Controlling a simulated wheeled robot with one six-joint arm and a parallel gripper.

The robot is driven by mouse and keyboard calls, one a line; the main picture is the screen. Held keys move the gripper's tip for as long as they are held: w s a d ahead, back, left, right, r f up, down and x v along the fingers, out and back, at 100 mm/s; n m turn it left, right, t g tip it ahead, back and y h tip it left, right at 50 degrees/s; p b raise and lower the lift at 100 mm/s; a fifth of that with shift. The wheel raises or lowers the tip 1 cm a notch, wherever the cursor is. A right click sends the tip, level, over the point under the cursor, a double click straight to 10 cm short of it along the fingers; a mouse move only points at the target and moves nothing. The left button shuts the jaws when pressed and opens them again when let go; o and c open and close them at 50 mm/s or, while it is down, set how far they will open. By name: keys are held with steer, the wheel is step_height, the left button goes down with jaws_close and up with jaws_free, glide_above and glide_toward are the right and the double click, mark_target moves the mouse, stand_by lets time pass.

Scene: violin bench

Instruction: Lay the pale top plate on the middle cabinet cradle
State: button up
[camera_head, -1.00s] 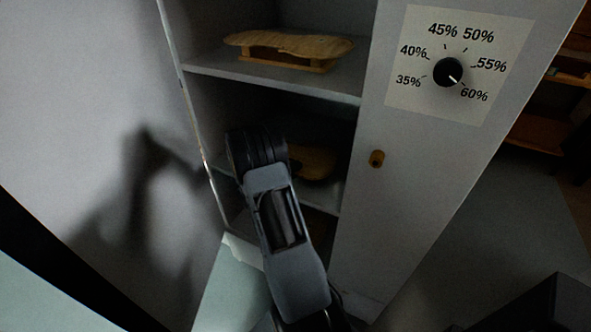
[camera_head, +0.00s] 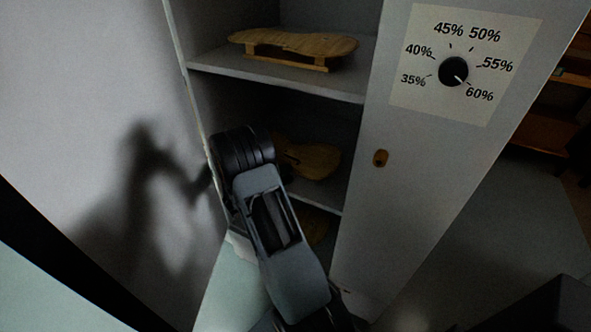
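A violin-shaped wooden plate (camera_head: 312,160) shows in the middle opening of the cabinet, partly hidden behind my arm. I cannot tell whether it rests on a cradle or is held, as whatever is under it is hidden. My arm reaches into the cabinet's left side, and its dark wrist covers the left part of the middle shelf. My gripper is hidden behind the arm, so its fingers and anything in them do not show.
Another wooden plate (camera_head: 290,42) lies on a cradle (camera_head: 288,58) on the upper shelf (camera_head: 340,86). A darker wooden piece (camera_head: 316,226) shows on the lower level. The cabinet door (camera_head: 420,170) with a dial (camera_head: 453,71) stands right. A wall is close at left.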

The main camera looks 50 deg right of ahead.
steer(key=s+a+r+m+t+y, duration=0.2)
steer(key=a+m+y, duration=0.4)
steer(key=a+m, duration=0.3)
steer(key=s+a+r+m+t+y, duration=0.2)
steer(key=s+a+r+m+y, duration=0.2)
steer(key=a+m, duration=0.6)
steer(key=s+a+r+m+t+y, duration=0.2)
steer(key=s+a+m+y, duration=0.3)
steer(key=m, duration=1)
steer(key=a+r+y, duration=0.1)
steer(key=a+y, duration=0.2)
steer(key=a, duration=0.2)
steer(key=shift+y, duration=0.4)
